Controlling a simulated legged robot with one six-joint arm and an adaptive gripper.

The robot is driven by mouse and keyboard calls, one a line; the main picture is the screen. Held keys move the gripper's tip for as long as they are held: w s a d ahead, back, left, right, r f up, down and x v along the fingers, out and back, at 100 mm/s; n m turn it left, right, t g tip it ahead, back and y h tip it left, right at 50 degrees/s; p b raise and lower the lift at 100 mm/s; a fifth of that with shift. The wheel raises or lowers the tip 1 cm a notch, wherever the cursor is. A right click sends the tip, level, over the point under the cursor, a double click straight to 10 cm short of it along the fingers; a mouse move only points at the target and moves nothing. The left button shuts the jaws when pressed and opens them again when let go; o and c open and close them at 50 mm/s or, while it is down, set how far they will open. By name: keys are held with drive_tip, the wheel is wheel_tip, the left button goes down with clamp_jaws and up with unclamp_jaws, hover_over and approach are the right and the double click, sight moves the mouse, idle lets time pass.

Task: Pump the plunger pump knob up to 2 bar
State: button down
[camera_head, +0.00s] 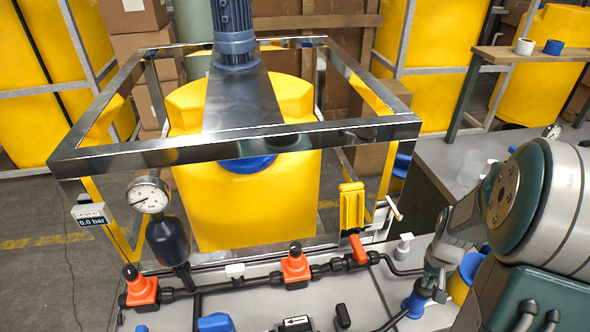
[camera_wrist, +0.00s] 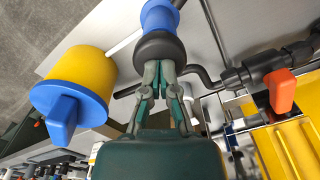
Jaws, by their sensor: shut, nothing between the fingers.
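A black round knob (camera_wrist: 160,47) with a blue body (camera_wrist: 159,16) behind it is at the top middle of the wrist view. I take it for the plunger pump knob. In the head view the blue body (camera_head: 412,306) stands at the lower right, beside the skid. My gripper (camera_wrist: 160,70) is shut and empty, its fingertips right at the black knob; I cannot tell whether they touch it. The gripper also shows in the head view (camera_head: 430,289), just above the blue body. A small display (camera_head: 91,221) at the left reads 0.0 bar. The round dial gauge (camera_head: 148,196) has tiny markings.
A yellow cylinder with a blue handle (camera_wrist: 70,95) stands close to the left of my gripper. Black pipes with orange valves (camera_head: 296,264) cross the skid. A metal frame (camera_head: 240,146) surrounds a yellow tank (camera_head: 245,205). A grey bench (camera_head: 450,165) stands at the right.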

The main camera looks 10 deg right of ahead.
drive_tip(key=shift+f, duration=0.2)
drive_tip(key=shift+r, duration=1.65)
drive_tip(key=shift+f, duration=0.1)
drive_tip(key=shift+f, duration=1.5)
drive_tip(key=shift+r, duration=1.6)
drive_tip(key=shift+f, duration=0.1)
